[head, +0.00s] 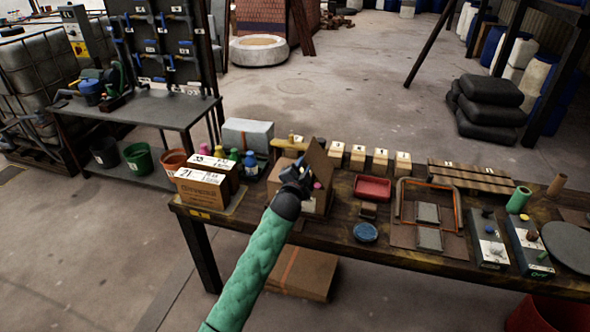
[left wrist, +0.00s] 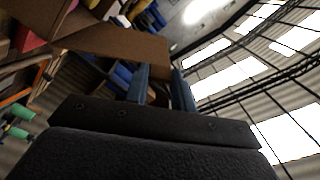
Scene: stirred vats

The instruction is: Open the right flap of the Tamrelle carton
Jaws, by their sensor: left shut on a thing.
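An open brown carton (head: 318,207) stands on the wooden workbench in the head view; its name cannot be read, and my left arm covers much of its front. Its right flap (head: 319,163) stands up, tilted, above the carton's right side. My left gripper (head: 299,172) is at the carton's top, shut on the right flap. In the left wrist view the brown flap (left wrist: 115,42) reaches between the two blue-grey fingers of my left gripper (left wrist: 162,78). The inside of the carton is mostly hidden. My right gripper is not in view.
Two labelled cartons (head: 203,187) stand left of the open carton. Several small wooden blocks (head: 358,157) stand behind it. A red tray (head: 372,188) and a blue round lid (head: 365,232) lie to the right. The bench (head: 340,240) has a little bare room in front.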

